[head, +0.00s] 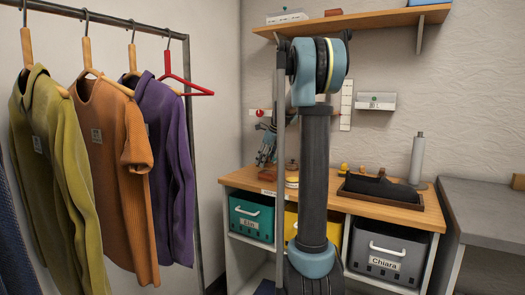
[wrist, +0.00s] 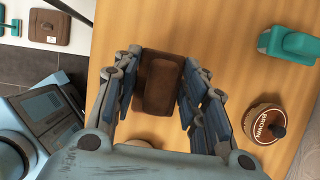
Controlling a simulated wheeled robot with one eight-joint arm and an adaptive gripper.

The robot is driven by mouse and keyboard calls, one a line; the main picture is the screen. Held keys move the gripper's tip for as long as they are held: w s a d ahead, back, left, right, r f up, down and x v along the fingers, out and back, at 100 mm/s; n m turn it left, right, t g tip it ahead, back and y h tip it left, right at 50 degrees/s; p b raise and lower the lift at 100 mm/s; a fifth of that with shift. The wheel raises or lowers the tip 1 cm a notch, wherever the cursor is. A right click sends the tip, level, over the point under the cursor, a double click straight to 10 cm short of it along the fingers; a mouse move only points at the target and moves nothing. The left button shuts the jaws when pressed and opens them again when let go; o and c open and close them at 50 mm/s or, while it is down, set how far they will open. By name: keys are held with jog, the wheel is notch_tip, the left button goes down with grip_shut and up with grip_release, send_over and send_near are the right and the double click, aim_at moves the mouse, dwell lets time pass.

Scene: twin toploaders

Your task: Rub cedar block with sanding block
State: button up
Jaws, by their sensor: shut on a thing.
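My gripper (wrist: 160,95) has its fingers on both sides of a dark brown block (wrist: 158,72) in the wrist view, shut on it. The block has a raised lengthwise part. I cannot tell from its look whether it is the cedar block or the sanding block. It appears at or just above the wooden bench top (wrist: 215,25); contact is unclear. A teal block-like thing with a raised grip (wrist: 289,45) lies apart at the upper right. In the head view my gripper (head: 266,150) is small and partly hidden by my arm, over the bench's left end.
A round tin marked BROWN (wrist: 265,122) with a dark knob stands right of my gripper. A pale rounded thing, mostly hidden, is below the held block. A dark tray (head: 378,192) and grey cylinder (head: 416,158) occupy the bench's right side. Clothes hang on a rack (head: 110,20) at left.

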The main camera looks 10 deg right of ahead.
jog(key=shift+a+r, duration=0.1)
jog(key=shift+r, duration=2.7)
jog(key=shift+w, duration=0.1)
